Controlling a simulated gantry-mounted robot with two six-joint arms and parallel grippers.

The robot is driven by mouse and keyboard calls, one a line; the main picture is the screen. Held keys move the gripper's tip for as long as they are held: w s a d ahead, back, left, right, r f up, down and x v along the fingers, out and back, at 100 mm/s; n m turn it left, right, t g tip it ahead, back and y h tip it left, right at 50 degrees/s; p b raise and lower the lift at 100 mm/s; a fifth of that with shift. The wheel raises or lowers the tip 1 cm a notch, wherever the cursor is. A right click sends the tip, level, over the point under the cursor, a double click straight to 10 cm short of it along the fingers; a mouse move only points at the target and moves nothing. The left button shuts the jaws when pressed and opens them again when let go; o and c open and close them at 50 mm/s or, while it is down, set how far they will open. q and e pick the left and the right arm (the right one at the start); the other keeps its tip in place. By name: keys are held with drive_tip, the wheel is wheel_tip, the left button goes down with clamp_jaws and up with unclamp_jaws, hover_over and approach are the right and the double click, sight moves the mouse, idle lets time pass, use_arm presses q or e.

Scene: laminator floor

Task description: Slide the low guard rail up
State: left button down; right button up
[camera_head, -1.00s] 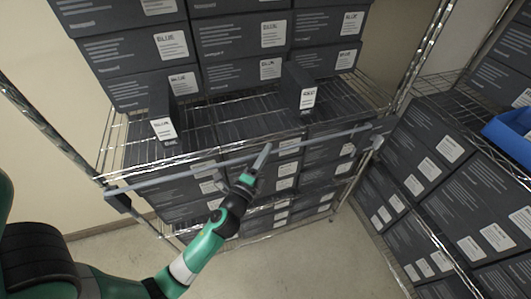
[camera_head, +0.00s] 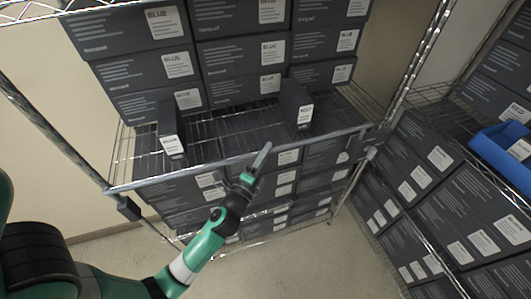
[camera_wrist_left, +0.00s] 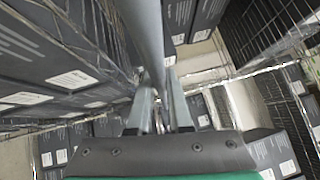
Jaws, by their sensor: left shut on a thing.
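The guard rail (camera_head: 210,166) is a long grey bar across the front of the wire shelf. It runs from the left bracket up to the right bracket and lies along the shelf's front edge in the head view. My left gripper (camera_head: 260,157) is at the rail, right of its middle, with its fingers shut on it. In the left wrist view the rail (camera_wrist_left: 146,40) comes down from the top between my two fingers (camera_wrist_left: 158,108). The exact contact is partly hidden. My right gripper is not in view.
Dark boxes with white labels (camera_head: 235,80) are stacked above and below the shelf. Two narrow boxes (camera_head: 170,130) (camera_head: 296,103) stand at its front. A second rack (camera_head: 450,190) with a blue bin (camera_head: 505,148) is at the right. The floor (camera_head: 290,260) in front is clear.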

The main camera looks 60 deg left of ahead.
use_arm(q)
wheel_tip(320, 180, up, 2)
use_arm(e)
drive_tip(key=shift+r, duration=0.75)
use_arm(q)
drive_tip(key=c, duration=0.8)
unclamp_jaws()
drive_tip(key=shift+c, duration=0.2)
drive_tip(key=shift+f, duration=0.15)
